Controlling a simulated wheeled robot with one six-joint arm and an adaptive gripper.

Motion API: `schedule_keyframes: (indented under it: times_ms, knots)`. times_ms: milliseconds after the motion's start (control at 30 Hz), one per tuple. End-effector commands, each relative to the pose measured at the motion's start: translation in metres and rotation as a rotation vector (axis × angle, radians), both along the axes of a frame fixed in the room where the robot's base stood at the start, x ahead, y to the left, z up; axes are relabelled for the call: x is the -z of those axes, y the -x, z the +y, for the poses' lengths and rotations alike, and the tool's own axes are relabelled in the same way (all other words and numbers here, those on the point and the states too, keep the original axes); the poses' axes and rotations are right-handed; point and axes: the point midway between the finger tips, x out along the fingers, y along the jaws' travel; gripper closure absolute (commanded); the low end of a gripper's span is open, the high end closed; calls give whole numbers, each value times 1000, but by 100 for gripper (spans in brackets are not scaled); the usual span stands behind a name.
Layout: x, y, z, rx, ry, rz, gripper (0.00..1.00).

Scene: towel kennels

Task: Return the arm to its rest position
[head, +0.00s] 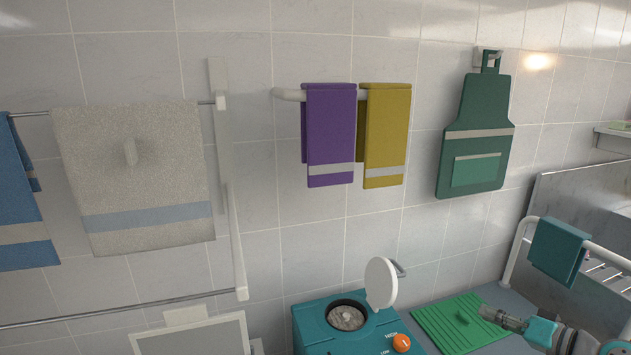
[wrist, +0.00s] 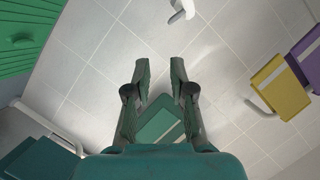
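My arm comes in from the lower right of the head view. My gripper (head: 492,314) is above the green ribbed mat (head: 450,326), near its right side. In the wrist view my gripper (wrist: 160,75) has its two fingers apart, with nothing held between them. Beyond and between the fingers, part of the green apron (wrist: 160,124) shows. The apron (head: 475,140) hangs from a wall hook in the head view.
A teal machine (head: 310,325) with a raised white lid (head: 381,283) stands left of the mat. A teal towel (head: 558,252) hangs on a white rail at right. Purple (head: 331,130) and yellow (head: 388,130) towels hang on the wall. A grey towel (head: 140,190) hangs at left.

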Motion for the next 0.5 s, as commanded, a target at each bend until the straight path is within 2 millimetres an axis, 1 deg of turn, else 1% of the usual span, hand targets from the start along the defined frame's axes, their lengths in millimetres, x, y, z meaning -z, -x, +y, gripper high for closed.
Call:
schedule_keyframes:
  times_ms: [67,267,500]
  knots:
    - [2,0,1,1,0,1,77]
    - [20,3,9,30,-5,11,77]
    - [51,9,24,76,-8,27,77]
